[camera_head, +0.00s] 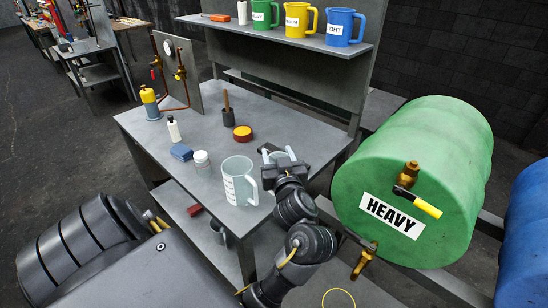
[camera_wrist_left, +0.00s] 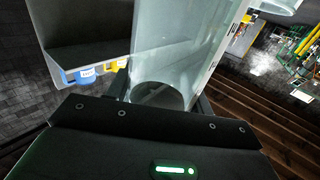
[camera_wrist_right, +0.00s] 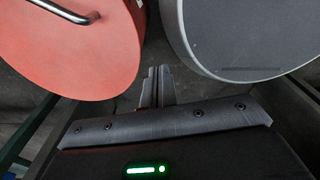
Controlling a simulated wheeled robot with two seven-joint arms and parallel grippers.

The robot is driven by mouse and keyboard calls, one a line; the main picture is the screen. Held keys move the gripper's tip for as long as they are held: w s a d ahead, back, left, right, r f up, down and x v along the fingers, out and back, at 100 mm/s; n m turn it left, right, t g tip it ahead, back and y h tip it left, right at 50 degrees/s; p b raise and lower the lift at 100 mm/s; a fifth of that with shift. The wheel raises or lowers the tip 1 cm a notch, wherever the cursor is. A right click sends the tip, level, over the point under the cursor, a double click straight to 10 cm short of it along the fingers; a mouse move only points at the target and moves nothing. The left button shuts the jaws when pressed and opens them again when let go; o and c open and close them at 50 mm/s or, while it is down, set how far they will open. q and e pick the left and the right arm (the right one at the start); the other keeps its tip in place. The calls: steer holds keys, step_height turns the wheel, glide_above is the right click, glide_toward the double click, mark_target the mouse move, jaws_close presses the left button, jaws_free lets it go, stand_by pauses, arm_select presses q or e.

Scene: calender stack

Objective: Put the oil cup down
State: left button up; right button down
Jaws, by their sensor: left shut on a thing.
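The oil cup is a clear, tall vessel (camera_wrist_left: 180,50) that fills the space between my left fingers in the left wrist view. My left gripper (camera_head: 278,155) is shut on it, with its fingers wide apart on either side, over the right front part of the bench. In the head view the gripper hides most of what it holds. A clear jug (camera_head: 235,182) with a handle and printed label is just left of this gripper, by the bench's front corner. My right gripper (camera_wrist_right: 157,85) is shut with nothing visible between its fingers; it is not seen in the head view.
The grey bench (camera_head: 200,128) also carries a white jar (camera_head: 202,160), a blue block (camera_head: 181,152) and a red-yellow tin (camera_head: 242,133). Coloured jugs stand on the shelf above. A red drum (camera_wrist_right: 75,50) is near my right gripper.

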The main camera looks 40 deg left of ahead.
arm_select(q)
steer(key=d+f+m+t+h+b, duration=0.2)
steer(key=d+m+t+h, duration=0.5)
steer(key=d, duration=1.1)
steer(key=s+f+m+h, duration=0.1)
steer(key=m+h, duration=0.3)
steer(key=h, duration=0.3)
steer(key=shift+d+t+h, duration=0.3)
steer(key=shift+h, duration=0.1)
